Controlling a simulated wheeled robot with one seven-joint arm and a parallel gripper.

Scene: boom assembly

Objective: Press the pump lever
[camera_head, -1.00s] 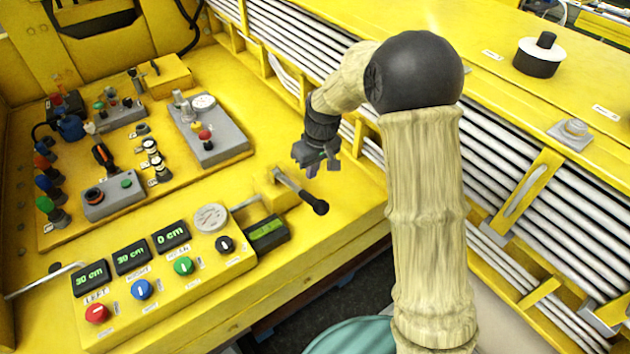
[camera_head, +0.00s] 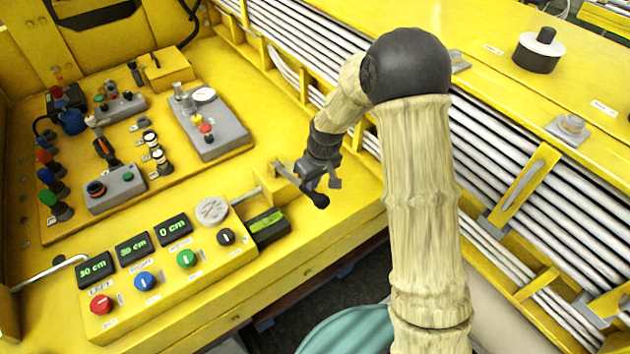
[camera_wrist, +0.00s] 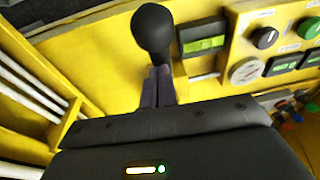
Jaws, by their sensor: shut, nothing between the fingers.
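The pump lever (camera_head: 292,180) is a thin bar with a black knob (camera_head: 320,200), on the yellow deck right of the control box. It slants down to the right in the head view. In the wrist view the black knob (camera_wrist: 153,30) stands just beyond my fingertips, and the bar is mostly hidden. My gripper (camera_head: 322,184) is shut and empty, right at the lever's knob end. In the wrist view its fingers (camera_wrist: 158,82) are together and point at the knob. I cannot tell whether they touch it.
A yellow control box (camera_head: 160,290) with displays and coloured knobs lies left of the lever. A small green-lit display (camera_head: 267,227) sits close to the lever. White pipes (camera_head: 520,170) and yellow rails run along the right. A panel of switches (camera_head: 110,150) is further left.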

